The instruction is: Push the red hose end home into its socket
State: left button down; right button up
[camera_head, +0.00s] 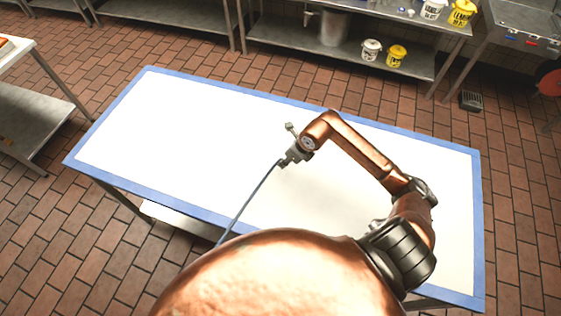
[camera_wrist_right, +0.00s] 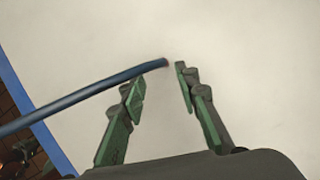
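A dark blue hose (camera_wrist_right: 85,92) enters from the left in the right wrist view. It crosses the left finger's tip and ends between the fingertips, with a faint reddish tint at its end (camera_wrist_right: 166,63). My right gripper (camera_wrist_right: 160,85) is open, its green-padded fingers apart; I cannot tell whether either touches the hose. In the head view, the right gripper (camera_head: 282,163) is over the white table, at the hose's upper end. The hose (camera_head: 250,202) runs down-left toward the table's near edge, its lower part hidden by my body. No socket is visible. My left gripper is out of view.
The white table (camera_head: 180,130) with a blue border is otherwise bare, with free room left and right. Steel shelving (camera_head: 350,62) with buckets stands behind it. Another steel table (camera_head: 30,125) is at the left. The floor is brown tile.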

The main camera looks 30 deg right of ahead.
jog(key=x, duration=0.4)
jog(key=p+x, duration=0.1)
jog(key=x, duration=0.1)
jog(key=shift+w+d, duration=0.25)
jog(key=shift+w, duration=0.1)
jog(key=shift+f, duration=0.1)
jog(key=shift+c, duration=0.7)
grip_shut()
